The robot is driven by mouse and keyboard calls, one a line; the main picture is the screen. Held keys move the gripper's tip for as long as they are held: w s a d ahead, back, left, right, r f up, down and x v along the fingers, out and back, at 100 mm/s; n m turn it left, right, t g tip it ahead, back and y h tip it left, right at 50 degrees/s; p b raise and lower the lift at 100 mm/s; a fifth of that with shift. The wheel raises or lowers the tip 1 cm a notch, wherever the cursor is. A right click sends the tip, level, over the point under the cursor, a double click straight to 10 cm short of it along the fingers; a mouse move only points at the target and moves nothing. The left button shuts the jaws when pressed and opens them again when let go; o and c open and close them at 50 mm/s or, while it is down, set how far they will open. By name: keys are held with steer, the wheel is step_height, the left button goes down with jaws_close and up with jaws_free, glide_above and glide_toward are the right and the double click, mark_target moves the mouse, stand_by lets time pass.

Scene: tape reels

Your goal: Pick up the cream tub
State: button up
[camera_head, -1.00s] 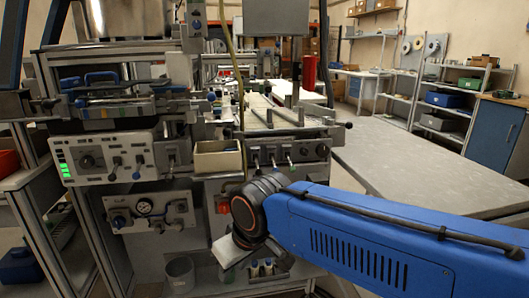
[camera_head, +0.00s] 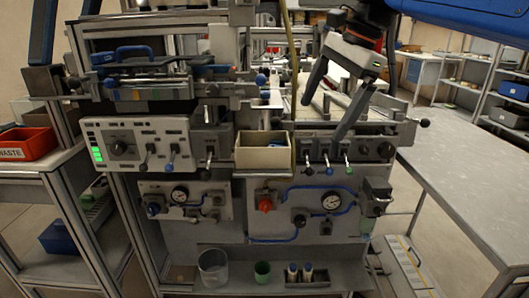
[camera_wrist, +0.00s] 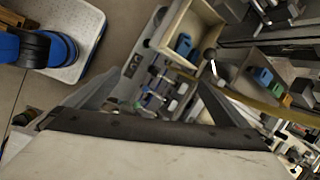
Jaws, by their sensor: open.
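The cream tub (camera_head: 264,160) is an open rectangular box at the middle of the machine's front, with something small and blue inside. In the wrist view, a cream-walled box (camera_wrist: 170,28) with a blue item inside, apparently this tub, shows at the top. My gripper (camera_head: 317,138) is open and empty. In the head view its two spread fingers reach down to the right of the tub, in front of the machine. The fingers also show in the wrist view (camera_wrist: 155,90), with the tub beyond them. I cannot tell how far apart gripper and tub are in depth.
A yellow hose (camera_head: 288,60) hangs down beside the tub. Levers (camera_head: 327,164) and a rail (camera_head: 360,128) lie to its right, a control panel (camera_head: 130,145) to its left. A grey table (camera_head: 465,185) at right is bare. A red waste bin (camera_head: 27,145) stands at left.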

steer(key=w+a+r+m+g, duration=0.2)
steer(key=w+a+r+m, duration=0.25)
steer(key=a+r, duration=0.3)
glide_toward(262, 133)
steer(key=shift+y, duration=0.4)
steer(key=s, duration=0.1)
steer(key=s+f, duration=0.1)
steer(key=s, duration=0.1)
steer(key=s+a+f, duration=0.1)
steer(key=s, duration=0.1)
steer(key=shift+s, duration=0.1)
steer(key=shift+x, duration=2.85)
steer(key=shift+f, duration=0.25)
steer(key=shift+c, duration=0.6)
steer(key=c, duration=1.2)
steer(key=shift+c, duration=0.2)
steer(key=shift+r, duration=0.1)
